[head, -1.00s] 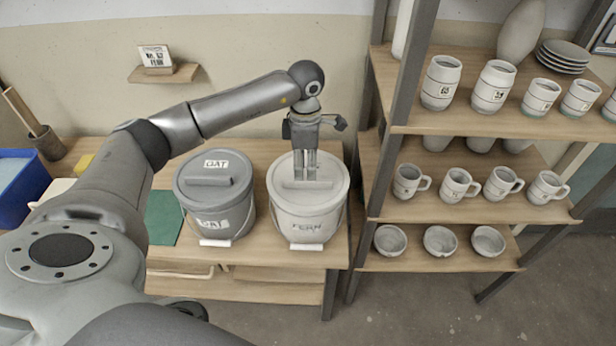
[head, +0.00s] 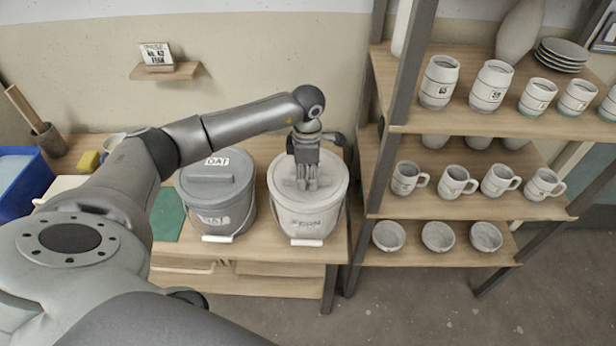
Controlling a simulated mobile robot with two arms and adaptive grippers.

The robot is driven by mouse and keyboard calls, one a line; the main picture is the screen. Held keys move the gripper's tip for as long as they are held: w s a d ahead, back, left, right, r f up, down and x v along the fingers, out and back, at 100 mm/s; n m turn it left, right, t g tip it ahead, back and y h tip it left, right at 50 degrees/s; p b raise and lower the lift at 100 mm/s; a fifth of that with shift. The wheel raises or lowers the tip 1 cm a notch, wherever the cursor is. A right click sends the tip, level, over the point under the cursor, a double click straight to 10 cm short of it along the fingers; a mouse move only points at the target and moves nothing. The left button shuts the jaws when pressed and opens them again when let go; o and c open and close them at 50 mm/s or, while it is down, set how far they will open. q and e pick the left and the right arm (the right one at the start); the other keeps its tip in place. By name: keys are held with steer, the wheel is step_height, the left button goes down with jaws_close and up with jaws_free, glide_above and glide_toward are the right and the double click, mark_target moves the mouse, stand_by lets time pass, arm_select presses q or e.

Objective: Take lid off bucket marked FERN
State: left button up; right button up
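The pale FERN bucket (head: 306,218) stands on the wooden bench in the head view, its lettering blurred now. Its pale lid (head: 334,187) sits on its rim. My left gripper (head: 313,187) points down at the middle of this lid, with its fingertips at the lid's handle. The fingers and the low view hide most of the handle, so I cannot tell whether they are closed on it. My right gripper is not in view.
A grey lidded bucket marked OAT (head: 216,190) stands close on the left. A shelf rack (head: 472,130) with mugs, bowls and plates rises close on the right. A green mat (head: 168,215) and a blue bin (head: 20,183) lie further left.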

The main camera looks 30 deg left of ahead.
arm_select(q)
steer(key=shift+f, duration=0.15)
stand_by(0.3)
jaws_close()
